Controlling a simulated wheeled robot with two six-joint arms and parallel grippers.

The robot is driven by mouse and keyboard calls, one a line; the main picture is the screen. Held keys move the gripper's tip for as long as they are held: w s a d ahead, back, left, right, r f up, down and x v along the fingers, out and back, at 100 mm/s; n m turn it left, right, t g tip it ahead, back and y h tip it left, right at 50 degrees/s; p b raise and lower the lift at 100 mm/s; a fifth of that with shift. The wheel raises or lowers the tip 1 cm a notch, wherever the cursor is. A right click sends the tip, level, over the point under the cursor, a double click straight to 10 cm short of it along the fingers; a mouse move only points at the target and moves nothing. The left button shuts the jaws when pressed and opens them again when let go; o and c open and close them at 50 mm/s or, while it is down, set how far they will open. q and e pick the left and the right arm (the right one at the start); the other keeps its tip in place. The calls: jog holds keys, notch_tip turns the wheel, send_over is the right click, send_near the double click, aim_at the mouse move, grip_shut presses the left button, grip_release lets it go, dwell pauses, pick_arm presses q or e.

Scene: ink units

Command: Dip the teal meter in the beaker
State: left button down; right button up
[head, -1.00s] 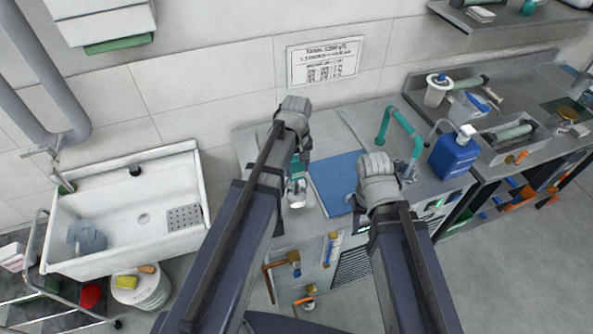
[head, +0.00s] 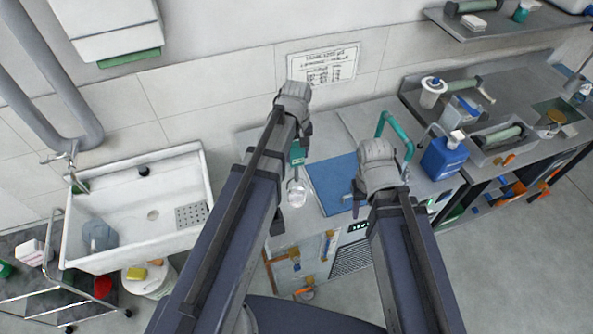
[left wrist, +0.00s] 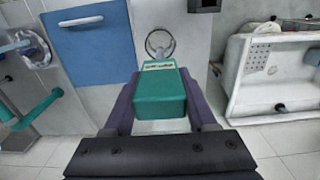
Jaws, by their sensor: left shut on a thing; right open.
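The teal meter (head: 297,153) is held in my left gripper (head: 302,140), above the counter left of the blue mat. In the left wrist view the meter (left wrist: 160,95) lies between the two fingers of my left gripper (left wrist: 160,112). The clear round beaker (head: 297,194) stands on the counter just below the meter in the head view; its rim shows beyond the meter's far end in the left wrist view (left wrist: 160,43). I cannot tell whether the meter's tip is inside the rim. My right gripper (head: 359,194) is open and empty over the mat's right edge.
The blue mat (head: 333,178) lies right of the beaker. A teal bent pipe (head: 397,132) and a blue jug (head: 443,158) stand farther right. The white sink (head: 105,235) is on the left. The counter's front edge is close to the beaker.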

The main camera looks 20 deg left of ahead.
pick_arm(q)
notch_tip(320, 180, up, 2)
jog(key=shift+r+p, duration=0.1)
jog(key=shift+p, duration=0.6)
dwell(0.6)
